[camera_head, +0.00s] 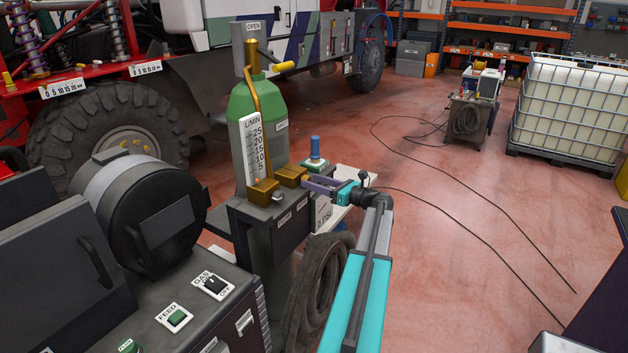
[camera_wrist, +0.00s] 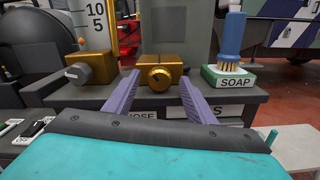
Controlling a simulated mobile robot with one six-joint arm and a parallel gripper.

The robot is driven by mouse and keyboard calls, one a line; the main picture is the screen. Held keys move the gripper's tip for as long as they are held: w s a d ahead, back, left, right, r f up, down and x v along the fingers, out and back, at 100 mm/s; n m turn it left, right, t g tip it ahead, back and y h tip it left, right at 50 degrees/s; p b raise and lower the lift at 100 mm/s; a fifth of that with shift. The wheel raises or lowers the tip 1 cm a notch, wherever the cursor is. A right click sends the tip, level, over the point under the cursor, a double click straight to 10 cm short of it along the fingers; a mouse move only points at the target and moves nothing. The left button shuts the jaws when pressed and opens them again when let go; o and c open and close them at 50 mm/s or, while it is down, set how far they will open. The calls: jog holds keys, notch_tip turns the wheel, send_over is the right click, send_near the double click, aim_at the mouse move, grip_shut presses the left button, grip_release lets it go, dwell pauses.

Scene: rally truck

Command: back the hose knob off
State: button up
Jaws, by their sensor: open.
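The hose knob (camera_wrist: 158,78) is a brass round knob on the front of a brass block, above a label reading HOSE (camera_wrist: 146,115) that is partly hidden by my left finger. In the head view its brass block (camera_head: 291,176) sits on the dark stand. My gripper (camera_wrist: 158,85) is open, with one purple finger on each side of the knob and a visible gap to each. Whether the fingertips reach past the knob's front face I cannot tell. The head view shows my gripper (camera_head: 312,184) at the stand's front, facing the block.
A second brass block with a grey knob (camera_wrist: 78,74) sits to the left. A SOAP box (camera_wrist: 228,78) with a blue-handled brush (camera_wrist: 232,38) stands to the right. The green gas cylinder (camera_head: 258,103) and a flow scale (camera_head: 254,146) stand behind. A dark coiled hose (camera_head: 313,285) hangs below.

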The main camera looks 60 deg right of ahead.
jog(key=shift+w, duration=0.4)
jog(key=c, duration=1)
jog(key=shift+c, duration=0.2)
jog(key=shift+f+n+b, duration=0.2)
jog(key=shift+n+b, duration=0.2)
jog(key=shift+b, duration=0.3)
jog(key=n+b, duration=0.5)
jog(key=b, duration=0.1)
jog(key=shift+a+b, duration=0.1)
jog(key=shift+b, duration=0.3)
jog(key=shift+r, duration=0.15)
